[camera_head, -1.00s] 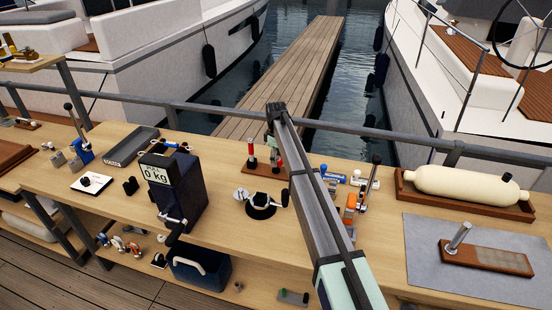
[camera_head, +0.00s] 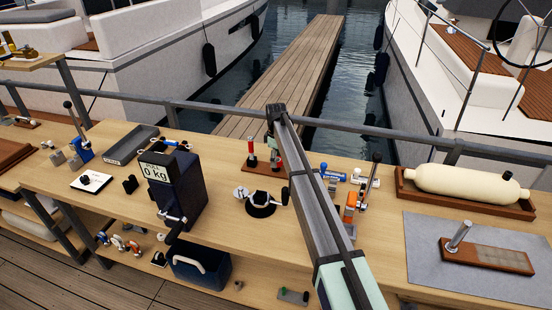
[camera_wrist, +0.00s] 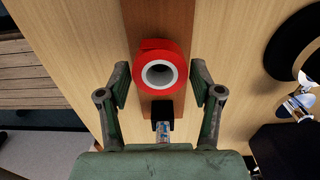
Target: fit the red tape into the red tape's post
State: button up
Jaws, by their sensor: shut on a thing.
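The red tape (camera_wrist: 155,50) is a roll with a pale core and an open hole, near the middle of the wrist view. A brown wooden base (camera_wrist: 162,18) lies below the tape. A small dark block (camera_wrist: 161,107) shows just below the roll in the picture. In the head view the base (camera_head: 263,170) carries upright pieces with red upper parts; one red piece (camera_head: 251,147) stands left of my gripper. I cannot tell which post is the red tape's, nor whether the tape touches one.
A round dark fixture (camera_head: 261,205) stands in front of the base. A dark scale (camera_head: 178,190) is to the left. Blue (camera_head: 331,174) and orange (camera_head: 349,208) tools are to the right. A rail (camera_head: 330,126) runs behind the bench.

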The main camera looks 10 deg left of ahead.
jog(key=shift+f+b, duration=0.4)
jog(key=shift+f, duration=0.65)
jog(key=o, duration=1.2)
notch_tip(320, 180, up, 12)
